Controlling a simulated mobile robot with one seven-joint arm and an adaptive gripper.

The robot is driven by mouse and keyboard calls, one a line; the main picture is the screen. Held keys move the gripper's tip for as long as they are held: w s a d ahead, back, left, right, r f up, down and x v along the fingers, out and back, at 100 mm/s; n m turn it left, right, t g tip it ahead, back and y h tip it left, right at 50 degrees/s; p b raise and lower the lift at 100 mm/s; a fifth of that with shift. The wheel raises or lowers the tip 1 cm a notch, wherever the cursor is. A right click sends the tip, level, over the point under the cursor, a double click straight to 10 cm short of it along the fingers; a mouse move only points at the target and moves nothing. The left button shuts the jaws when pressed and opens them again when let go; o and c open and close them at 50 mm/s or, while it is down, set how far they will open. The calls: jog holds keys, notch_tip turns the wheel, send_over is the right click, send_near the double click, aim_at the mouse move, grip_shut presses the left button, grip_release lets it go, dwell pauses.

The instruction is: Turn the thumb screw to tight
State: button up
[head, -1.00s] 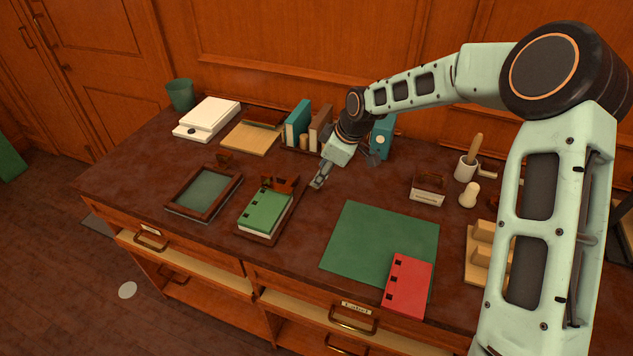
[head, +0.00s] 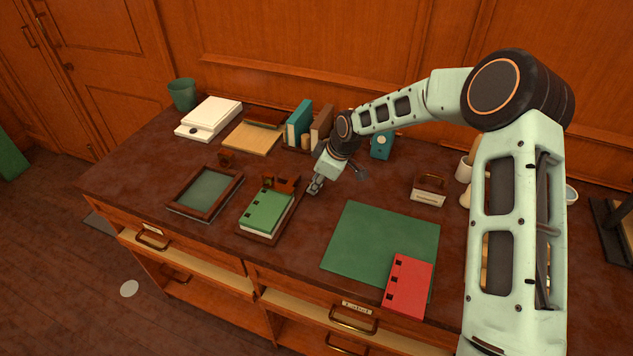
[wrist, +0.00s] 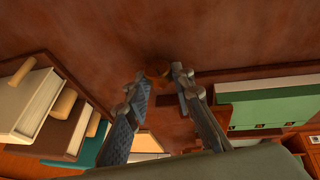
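A green book (head: 267,211) lies on a brown wooden board (head: 252,233). A reddish-brown wooden clamp (head: 287,184) stands at the far end of the book. In the wrist view a small round brown knob (wrist: 157,70), seemingly the thumb screw, shows between my fingertips. In the head view my gripper (head: 314,187) is low over the desk, just right of the clamp, and hides that side of it. In the wrist view my gripper (wrist: 160,74) has its fingers apart, one on each side of the knob. I cannot tell whether they touch it.
Upright books (head: 299,122) and a teal box (head: 381,145) stand behind my gripper. A framed tray (head: 205,192) lies left of the board. A green mat (head: 376,238) with a red book (head: 408,284) lies to the right. A wooden-handled block (head: 428,190) stands farther right.

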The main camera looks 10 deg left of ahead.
grip_shut()
jog(key=shift+w+r, duration=0.1)
jog(key=shift+g+p, duration=0.4)
jog(key=shift+p, duration=0.15)
jog(key=shift+w+m+g+y, duration=0.3)
jog(key=shift+m+g, duration=0.1)
jog(key=shift+g, duration=1.3)
jog(key=o, duration=0.7)
grip_release()
